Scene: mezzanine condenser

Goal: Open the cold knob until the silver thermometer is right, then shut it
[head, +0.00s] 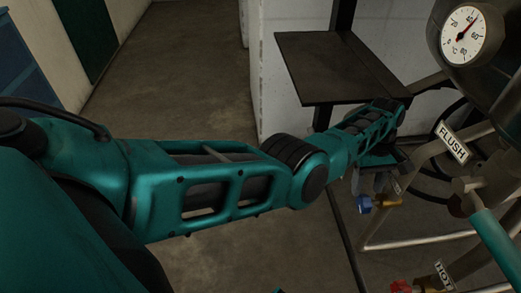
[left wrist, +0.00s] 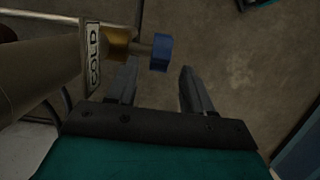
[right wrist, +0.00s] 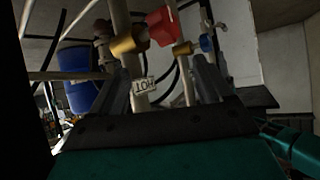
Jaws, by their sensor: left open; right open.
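The cold knob (left wrist: 161,52) is blue, on a brass valve beside the COLD label (left wrist: 93,55); it also shows in the head view (head: 364,205). My left gripper (left wrist: 156,74) is open, its fingertips close to the knob, which lies just beyond them and nearer the left finger. Contact cannot be told. The thermometer (head: 470,36) is a round white dial at the head view's upper right; its red needle points up and right, the exact reading too small to tell. My right gripper (right wrist: 164,66) is open and empty, below the red knob (right wrist: 163,26).
The HOT label (right wrist: 145,86) is on a pipe by the red knob. A FLUSH label (head: 453,142) marks another pipe. A dark shelf (head: 335,68) stands behind my left forearm. A blue drum (right wrist: 76,72) shows in the right wrist view. The floor at left is clear.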

